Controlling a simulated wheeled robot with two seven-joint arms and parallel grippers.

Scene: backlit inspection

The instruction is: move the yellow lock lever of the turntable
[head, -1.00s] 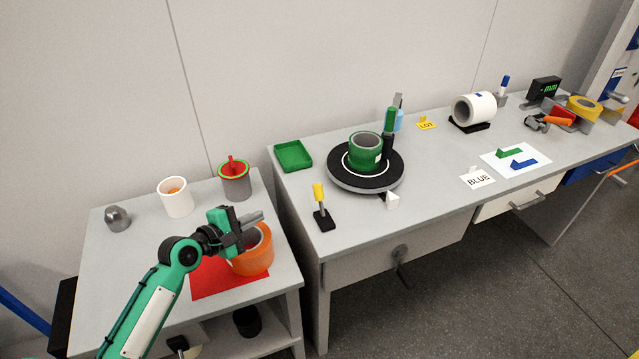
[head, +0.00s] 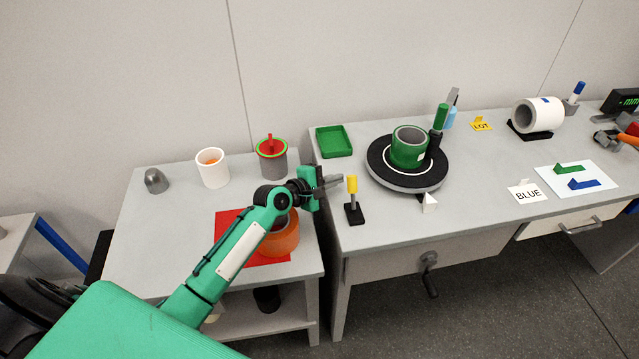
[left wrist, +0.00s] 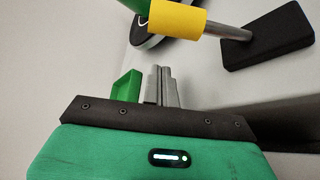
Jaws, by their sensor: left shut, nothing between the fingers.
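The lock lever has a yellow grip (head: 352,184) on a thin metal rod above a black base (head: 354,213). It stands upright on the long table, front left of the turntable (head: 385,176). In the left wrist view the yellow grip (left wrist: 177,17) is large near the top, with its black base (left wrist: 268,40) at the right. The turntable carries a green ring-shaped part (head: 408,150). My left gripper (head: 338,181) is shut and empty, with its tips just left of the yellow grip; I cannot tell whether they touch. My right gripper is not in view.
A green tray (head: 333,141) lies behind the lever. An orange ring (head: 283,240) on a red mat (head: 231,224), a white cup (head: 212,168) and a grey pot (head: 271,160) stand on the left table. A white wedge (head: 429,203) sits before the turntable.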

